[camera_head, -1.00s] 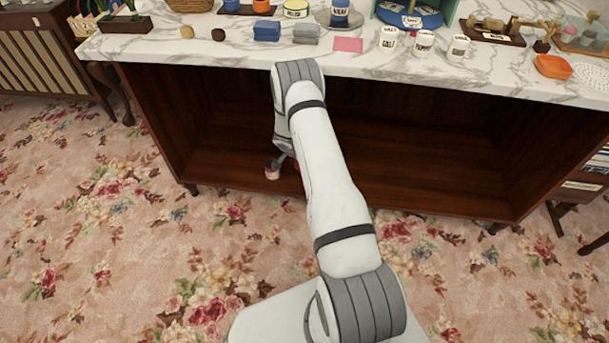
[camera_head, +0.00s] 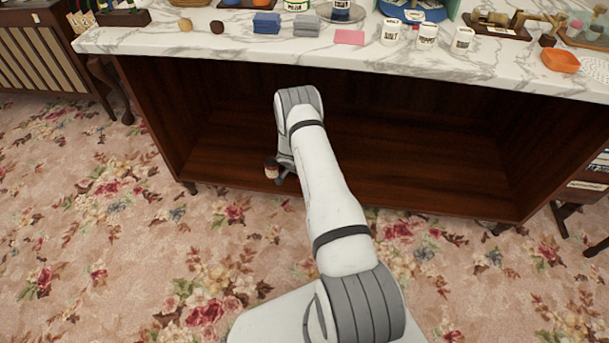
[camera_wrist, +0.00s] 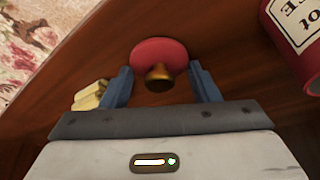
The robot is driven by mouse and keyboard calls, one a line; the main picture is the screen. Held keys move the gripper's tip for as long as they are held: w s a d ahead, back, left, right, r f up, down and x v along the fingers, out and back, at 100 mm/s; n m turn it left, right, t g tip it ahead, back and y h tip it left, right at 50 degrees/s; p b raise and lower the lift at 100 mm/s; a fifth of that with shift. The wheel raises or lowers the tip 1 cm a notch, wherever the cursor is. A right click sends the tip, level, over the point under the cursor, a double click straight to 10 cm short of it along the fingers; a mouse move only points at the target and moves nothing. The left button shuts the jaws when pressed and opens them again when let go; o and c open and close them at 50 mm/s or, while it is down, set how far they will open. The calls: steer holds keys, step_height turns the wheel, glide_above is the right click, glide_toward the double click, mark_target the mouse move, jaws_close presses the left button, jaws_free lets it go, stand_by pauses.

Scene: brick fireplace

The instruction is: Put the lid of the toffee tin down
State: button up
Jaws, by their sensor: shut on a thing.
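In the wrist view, a round red lid (camera_wrist: 146,51) with a brass knob (camera_wrist: 158,80) lies between the two blue fingertips of my gripper (camera_wrist: 162,76). The gripper is shut on the lid, whose knob faces the camera. A red tin with a cream label (camera_wrist: 297,17) stands to the right, cut off by the frame; only parts of its lettering show.
The wooden cabinet (camera_head: 430,150) has an open front, with free shelf room to the right. A pale yellow object (camera_wrist: 90,95) lies left of the fingers in the wrist view.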

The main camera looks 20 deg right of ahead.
steer(key=shift+f, duration=0.15)
steer(key=o, duration=1)
steer(key=shift+c, duration=0.2)
steer(key=shift+r, duration=0.3)
steer(key=p+v, duration=0.3)
steer(key=v, duration=0.8)
steer(key=shift+r, duration=0.4)
steer(key=shift+a, duration=0.1)
